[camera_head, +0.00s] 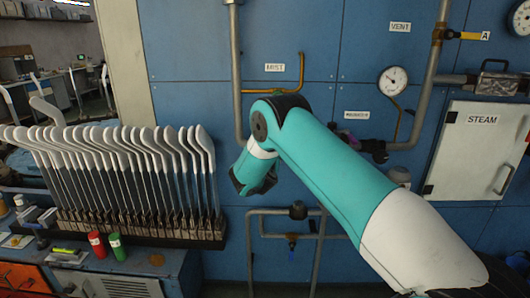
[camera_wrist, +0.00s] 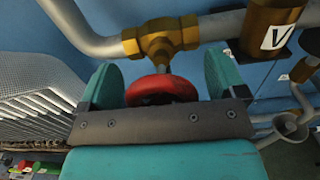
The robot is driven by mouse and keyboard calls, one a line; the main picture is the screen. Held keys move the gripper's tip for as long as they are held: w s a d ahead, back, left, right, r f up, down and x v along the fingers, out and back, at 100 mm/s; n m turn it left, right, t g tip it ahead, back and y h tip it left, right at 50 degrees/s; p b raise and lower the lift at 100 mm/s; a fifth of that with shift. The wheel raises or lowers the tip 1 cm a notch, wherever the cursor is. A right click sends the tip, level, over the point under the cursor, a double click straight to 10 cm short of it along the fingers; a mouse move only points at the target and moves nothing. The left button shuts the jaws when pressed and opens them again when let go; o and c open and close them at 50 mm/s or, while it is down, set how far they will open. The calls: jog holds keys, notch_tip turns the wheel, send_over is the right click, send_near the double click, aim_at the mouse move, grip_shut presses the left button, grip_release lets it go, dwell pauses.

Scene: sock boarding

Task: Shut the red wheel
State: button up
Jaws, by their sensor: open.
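The red wheel (camera_wrist: 161,88) shows in the wrist view, below a brass valve body (camera_wrist: 160,42) on a grey pipe. My gripper (camera_wrist: 164,80) is open, with one teal finger on each side of the wheel. I cannot tell whether either finger touches it. In the head view my gripper (camera_head: 252,177) is in front of the blue wall, right of the sock boards, and my arm hides the red wheel there.
A brass fitting marked V (camera_wrist: 270,28) is right of the valve. White sock boards (camera_head: 120,160) stand in a row at left. Red (camera_head: 97,245) and green (camera_head: 117,247) cylinders stand on the bench. A STEAM box (camera_head: 470,150) and a gauge (camera_head: 393,80) are at right.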

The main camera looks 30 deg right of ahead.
jog(key=c, duration=0.9)
